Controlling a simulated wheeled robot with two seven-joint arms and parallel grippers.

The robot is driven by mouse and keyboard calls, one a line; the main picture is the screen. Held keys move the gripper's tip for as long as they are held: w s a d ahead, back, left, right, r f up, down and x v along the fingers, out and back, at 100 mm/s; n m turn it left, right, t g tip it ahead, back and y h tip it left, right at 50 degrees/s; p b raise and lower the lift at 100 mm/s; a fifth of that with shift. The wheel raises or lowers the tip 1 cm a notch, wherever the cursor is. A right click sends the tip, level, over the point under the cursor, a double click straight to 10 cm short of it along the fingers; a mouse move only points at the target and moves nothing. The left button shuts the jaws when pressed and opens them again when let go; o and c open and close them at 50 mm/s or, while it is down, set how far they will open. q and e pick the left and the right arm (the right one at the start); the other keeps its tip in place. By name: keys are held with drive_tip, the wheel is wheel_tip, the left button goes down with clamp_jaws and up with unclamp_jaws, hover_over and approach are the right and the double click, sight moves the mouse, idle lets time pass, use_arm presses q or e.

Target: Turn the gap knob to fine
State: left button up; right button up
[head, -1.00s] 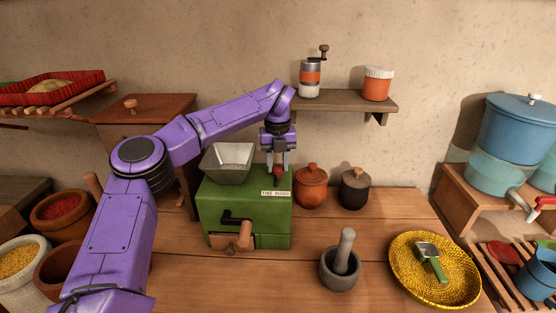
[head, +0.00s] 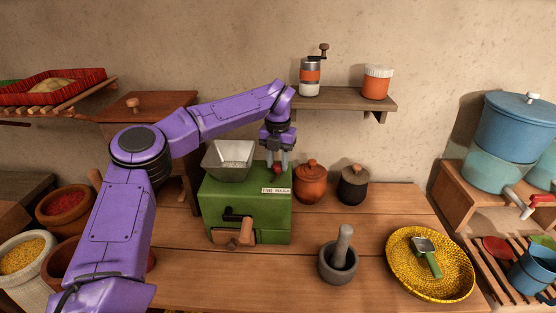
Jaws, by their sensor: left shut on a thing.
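The green mill (head: 262,213) stands on the wooden counter with a grey hopper (head: 229,161) on top and a black crank with a wooden handle (head: 240,232) at its front. The gap knob (head: 277,173) is a small dark red knob on the mill's top right. A white label (head: 276,191) below it appears to read FINE and ROUGH. My left gripper (head: 277,166) points down from above and is shut on the knob, partly hiding it. Which setting the knob points to cannot be told. My right gripper is not in view.
A terracotta jar (head: 311,185) and a dark lidded jar (head: 353,187) stand close to the mill's right. A mortar with pestle (head: 338,262) and a yellow woven tray (head: 402,278) are on the counter. A shelf (head: 345,103) with a hand grinder hangs above.

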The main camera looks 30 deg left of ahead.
sight(278, 165)
use_arm(q)
drive_tip(key=shift+s+f, duration=0.1)
drive_tip(key=shift+f, duration=0.1)
drive_tip(key=o, duration=1)
drive_tip(key=shift+o, duration=0.2)
drive_tip(key=shift+r, duration=0.1)
wheel_tip(278, 165, up, 10)
drive_tip(key=shift+r+b, duration=0.2)
drive_tip(key=shift+b, duration=0.15)
